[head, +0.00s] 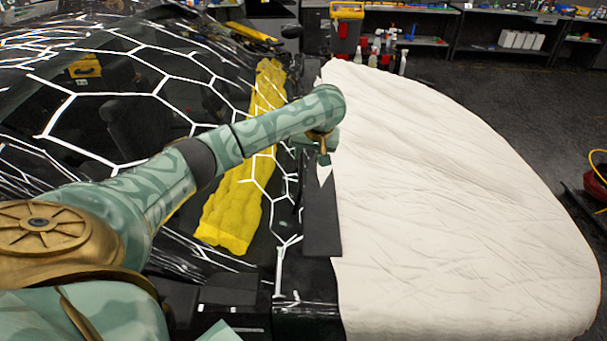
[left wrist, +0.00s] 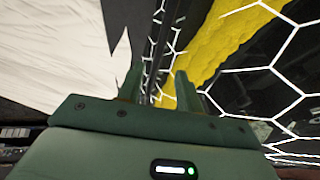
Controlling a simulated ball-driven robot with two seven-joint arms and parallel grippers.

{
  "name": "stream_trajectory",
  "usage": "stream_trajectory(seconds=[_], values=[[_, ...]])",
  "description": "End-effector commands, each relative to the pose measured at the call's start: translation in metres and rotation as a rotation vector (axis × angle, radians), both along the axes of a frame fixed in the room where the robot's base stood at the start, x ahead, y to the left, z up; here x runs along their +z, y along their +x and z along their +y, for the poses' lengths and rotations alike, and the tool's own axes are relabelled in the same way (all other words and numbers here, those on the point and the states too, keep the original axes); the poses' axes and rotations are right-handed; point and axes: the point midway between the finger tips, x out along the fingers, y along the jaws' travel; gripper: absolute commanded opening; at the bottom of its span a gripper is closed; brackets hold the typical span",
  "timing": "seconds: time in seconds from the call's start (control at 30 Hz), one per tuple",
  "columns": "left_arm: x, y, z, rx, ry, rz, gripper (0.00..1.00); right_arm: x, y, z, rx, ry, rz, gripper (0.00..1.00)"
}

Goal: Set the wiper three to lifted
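My left arm reaches across the windshield (head: 110,60), and my left gripper (head: 323,152) points down at the windshield's base, beside the white cover. In the left wrist view, its two fingers (left wrist: 158,80) stand apart, so it is open. A thin dark bar that looks like a wiper (left wrist: 152,52) runs along the glass edge and lines up with the gap between the fingers. I cannot tell whether they touch it. In the head view, a thin dark piece (head: 298,196) shows at the glass edge below the gripper. Which wiper is number three cannot be told. My right gripper is not in view.
A yellow cloth (head: 232,208) lies along the lower windshield. A white padded cover (head: 450,190) lies over the hood, with a dark panel (head: 321,222) along its edge. Shelves (head: 505,30) and a yellow-topped tool bin (head: 346,28) stand behind. Open floor (head: 480,80) shows beyond the hood.

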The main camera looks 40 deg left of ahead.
Motion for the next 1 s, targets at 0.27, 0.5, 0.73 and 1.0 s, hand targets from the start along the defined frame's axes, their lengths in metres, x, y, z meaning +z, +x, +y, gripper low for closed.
stream_trajectory(seconds=[0.27,0.5,0.73,1.0], values=[[-0.057,0.010,0.023,0.002,-0.001,0.002,0.36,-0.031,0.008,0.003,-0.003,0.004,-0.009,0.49],[-0.071,0.014,0.030,-0.002,0.000,-0.001,0.36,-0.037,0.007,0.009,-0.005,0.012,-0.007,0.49],[-0.070,0.014,0.030,-0.001,0.000,-0.001,0.36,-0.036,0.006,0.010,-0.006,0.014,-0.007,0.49],[-0.070,0.014,0.030,-0.001,0.000,-0.001,0.00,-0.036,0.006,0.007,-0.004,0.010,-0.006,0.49]])
